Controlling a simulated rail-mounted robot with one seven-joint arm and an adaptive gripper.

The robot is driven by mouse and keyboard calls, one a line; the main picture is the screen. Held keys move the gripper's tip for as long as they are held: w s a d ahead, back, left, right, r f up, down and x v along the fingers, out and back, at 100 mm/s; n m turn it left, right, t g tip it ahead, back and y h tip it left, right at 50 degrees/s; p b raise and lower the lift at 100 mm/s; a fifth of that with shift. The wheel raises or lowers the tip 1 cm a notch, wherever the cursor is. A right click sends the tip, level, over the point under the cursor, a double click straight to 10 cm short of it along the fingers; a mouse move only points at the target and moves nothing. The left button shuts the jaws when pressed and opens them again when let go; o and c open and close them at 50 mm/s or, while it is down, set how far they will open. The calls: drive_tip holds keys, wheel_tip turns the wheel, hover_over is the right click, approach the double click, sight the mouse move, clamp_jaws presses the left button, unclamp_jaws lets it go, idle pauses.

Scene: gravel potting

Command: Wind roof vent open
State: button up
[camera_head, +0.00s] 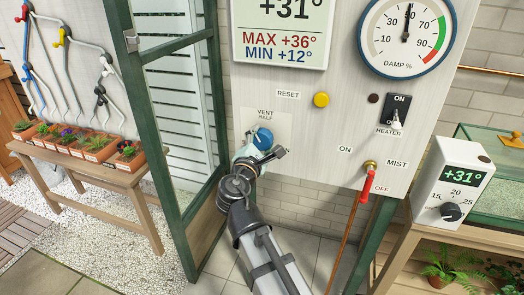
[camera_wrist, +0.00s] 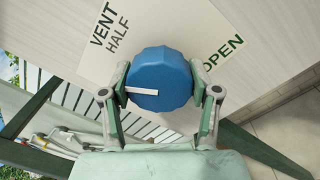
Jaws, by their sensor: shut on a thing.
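The blue vent knob (camera_head: 263,137) sits on a pale plate (camera_head: 281,116) on the white control panel, below the words VENT and HALF. My gripper (camera_head: 260,148) is at the knob from the front and below. In the wrist view my gripper (camera_wrist: 160,88) is shut on the knob (camera_wrist: 161,66), one finger on each side. The knob's white pointer mark (camera_wrist: 142,91) points left, away from the OPEN label (camera_wrist: 223,53) at the right and below the HALF label (camera_wrist: 118,38). The roof vent itself is not recognisable in these views.
On the panel are a yellow reset button (camera_head: 321,99), a heater switch (camera_head: 397,119) and a red mist lever (camera_head: 367,184). A thermostat box (camera_head: 450,190) stands at the right. A green-framed door (camera_head: 170,120) is close on the left, beside a bench of potted plants (camera_head: 90,165).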

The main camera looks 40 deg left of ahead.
drive_tip(key=m+b, duration=0.6)
drive_tip(key=b, duration=0.1)
drive_tip(key=shift+a+f+m, duration=0.1)
drive_tip(key=shift+f+m, duration=0.1)
drive_tip(key=shift+m, duration=0.2)
drive_tip(key=m+b, duration=0.5)
drive_tip(key=shift+m+h, duration=0.3)
drive_tip(key=m+b, duration=0.6)
drive_tip(key=shift+m, duration=0.3)
drive_tip(key=m+b, duration=0.3)
drive_tip(key=m, duration=0.2)
drive_tip(key=shift+r+m+b, duration=0.2)
drive_tip(key=shift+m+b, duration=0.1)
drive_tip(key=shift+b, duration=0.05)
drive_tip(key=o, duration=1.2)
drive_tip(key=shift+c, duration=0.2)
drive_tip(key=shift+s, duration=0.1)
